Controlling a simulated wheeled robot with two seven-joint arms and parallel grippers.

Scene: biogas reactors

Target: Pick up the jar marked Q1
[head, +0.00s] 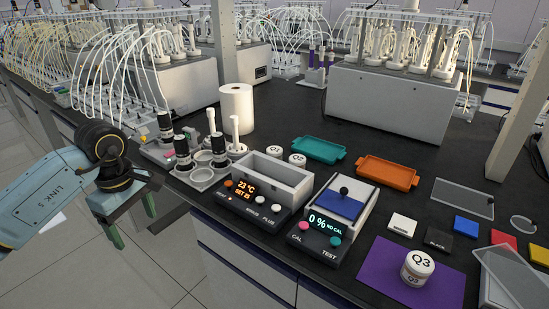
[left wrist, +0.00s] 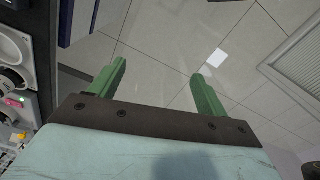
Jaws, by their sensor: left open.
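Two small white jars stand side by side behind the grey heating bath. The left one (head: 275,151) seems to be marked Q1, though its lid lettering is small; the other jar (head: 297,159) is just right of it. Their lower parts are hidden by the bath. A third white jar, marked Q3 (head: 417,268), stands upright on the purple mat (head: 378,270). My left gripper (head: 131,219) is open and empty, off the bench's left edge and far from the jars. Its green fingers (left wrist: 158,80) are spread over the floor in the left wrist view. My right gripper is not seen.
The heating bath (head: 291,176) reads 23 °C, with a tester (head: 330,228) to its right. A rack with black-capped bottles (head: 185,150) and a white paper roll (head: 236,108) stand left. Teal (head: 318,143) and orange (head: 388,180) trays lie behind.

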